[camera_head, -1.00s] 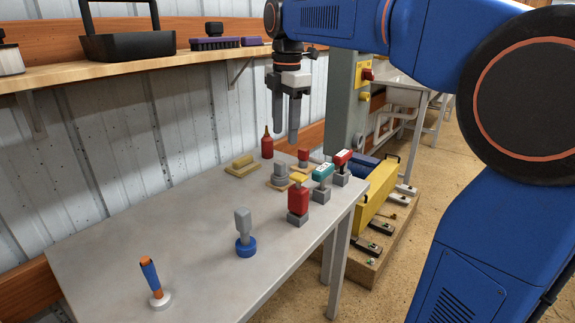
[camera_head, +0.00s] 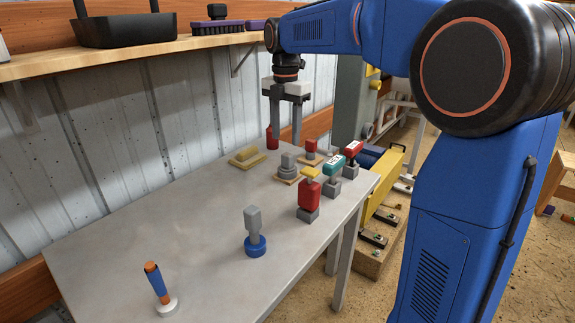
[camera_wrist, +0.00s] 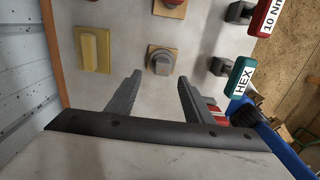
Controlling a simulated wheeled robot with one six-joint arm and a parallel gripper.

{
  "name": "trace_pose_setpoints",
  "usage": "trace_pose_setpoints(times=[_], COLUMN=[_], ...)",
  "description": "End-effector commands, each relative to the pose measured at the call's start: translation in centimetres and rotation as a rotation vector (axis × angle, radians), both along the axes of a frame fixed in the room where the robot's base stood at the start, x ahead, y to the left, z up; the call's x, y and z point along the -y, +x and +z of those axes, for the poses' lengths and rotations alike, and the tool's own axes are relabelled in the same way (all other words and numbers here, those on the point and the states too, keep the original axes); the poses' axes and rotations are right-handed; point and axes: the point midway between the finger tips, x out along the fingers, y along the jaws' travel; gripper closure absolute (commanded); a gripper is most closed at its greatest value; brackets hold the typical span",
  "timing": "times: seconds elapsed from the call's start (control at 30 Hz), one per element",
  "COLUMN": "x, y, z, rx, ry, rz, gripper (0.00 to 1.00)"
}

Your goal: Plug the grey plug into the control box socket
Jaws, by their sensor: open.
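The grey plug (camera_head: 288,161) is a round grey piece standing upright on a small wooden plate on the table. In the wrist view the plug (camera_wrist: 162,62) lies ahead of the fingertips, about in line with the gap between them. My gripper (camera_head: 286,132) points down at the back of the table, open and empty, apart from the plug; its fingers also show in the wrist view (camera_wrist: 160,77). The grey control box (camera_head: 351,100) stands behind the table, partly hidden by my arm. I cannot make out its socket.
A yellow piece (camera_head: 246,156) and a red piece (camera_head: 311,147) on wooden plates flank the plug. A grey-topped piece on a blue base (camera_head: 254,236) is nearer.

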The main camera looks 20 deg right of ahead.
Motion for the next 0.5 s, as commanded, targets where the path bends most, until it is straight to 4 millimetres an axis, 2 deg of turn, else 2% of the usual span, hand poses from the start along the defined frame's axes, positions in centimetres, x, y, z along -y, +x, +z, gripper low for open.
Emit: trace_pose_setpoints(times=[0.1,0.37,0.5], x=[0.0,0.1,0.3], y=[0.0,-0.1,-0.3], z=[-1.8,-3.4,-5.0], rx=[-0.002,-0.001,-0.002], ry=[0.000,-0.001,0.000], rz=[0.000,-0.001,-0.001], gripper=[0.53,0.53,0.53])
